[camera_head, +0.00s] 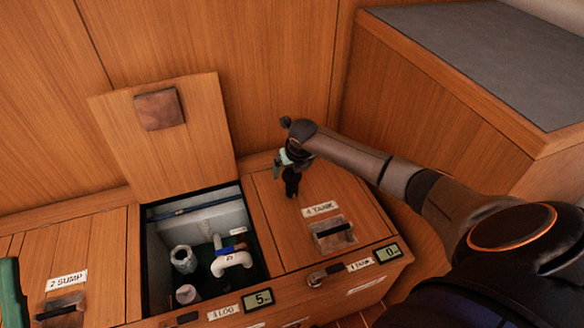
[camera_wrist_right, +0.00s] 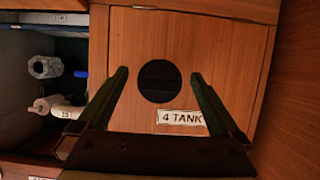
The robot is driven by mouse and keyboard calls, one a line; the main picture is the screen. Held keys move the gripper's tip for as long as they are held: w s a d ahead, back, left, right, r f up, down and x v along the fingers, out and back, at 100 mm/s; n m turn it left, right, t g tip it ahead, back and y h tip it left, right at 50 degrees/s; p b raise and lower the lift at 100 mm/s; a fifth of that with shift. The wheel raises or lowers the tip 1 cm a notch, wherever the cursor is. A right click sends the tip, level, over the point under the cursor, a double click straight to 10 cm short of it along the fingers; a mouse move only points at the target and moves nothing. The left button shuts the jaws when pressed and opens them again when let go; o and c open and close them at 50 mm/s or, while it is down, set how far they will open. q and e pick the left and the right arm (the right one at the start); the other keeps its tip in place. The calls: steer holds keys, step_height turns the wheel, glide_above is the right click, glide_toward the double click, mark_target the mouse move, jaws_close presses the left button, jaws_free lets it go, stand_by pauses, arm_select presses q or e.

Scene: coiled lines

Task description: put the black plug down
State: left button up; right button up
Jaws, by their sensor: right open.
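The black plug (camera_wrist_right: 160,81) shows in the right wrist view as a dark round disc against the wooden 4 TANK lid (camera_wrist_right: 230,60). A faint bar crosses its face. My right gripper (camera_wrist_right: 159,74) is open, with one green finger on each side of the plug in that view. In the head view my right gripper (camera_head: 290,164) is low over the back left of the same lid (camera_head: 277,217). A dark shape under it hides most detail there. I cannot tell whether a finger touches the plug. My left gripper is not in view.
Left of the lid is an open compartment (camera_head: 252,246) with white pipe fittings (camera_head: 232,262). Its hatch cover (camera_head: 200,133) leans against the wall. The 4 TANK lid has a recessed pull (camera_head: 335,233). A green object (camera_head: 10,292) stands at the left edge. A grey-topped counter (camera_head: 490,55) is at right.

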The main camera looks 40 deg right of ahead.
steer(key=p+v, duration=0.5)
steer(key=v, duration=0.7)
steer(key=w+a+m+t+y, duration=0.1)
steer(key=a+m+t+y, duration=0.3)
steer(key=a, duration=0.9)
steer(key=s+a+r+m+t+y, duration=0.2)
steer(key=a+r+m+t+y, duration=0.25)
steer(key=a+r, duration=0.4)
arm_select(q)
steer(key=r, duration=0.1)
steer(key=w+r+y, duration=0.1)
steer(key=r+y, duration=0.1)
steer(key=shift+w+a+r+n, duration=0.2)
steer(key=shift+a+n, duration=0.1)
arm_select(e)
steer(key=s+a+r+m+t+y, duration=0.1)
steer(key=s+r+m+t+y, duration=0.2)
steer(key=s+r+m, duration=0.3)
steer(key=s+a+r+m+t+y, duration=0.1)
steer(key=s+r+m+t+y, duration=0.2)
steer(key=s+r+m+t, duration=0.3)
steer(key=s+r, duration=0.5)
steer(key=r, duration=0.4)
steer(key=shift+a+r, duration=0.2)
steer(key=shift+r, duration=0.2)
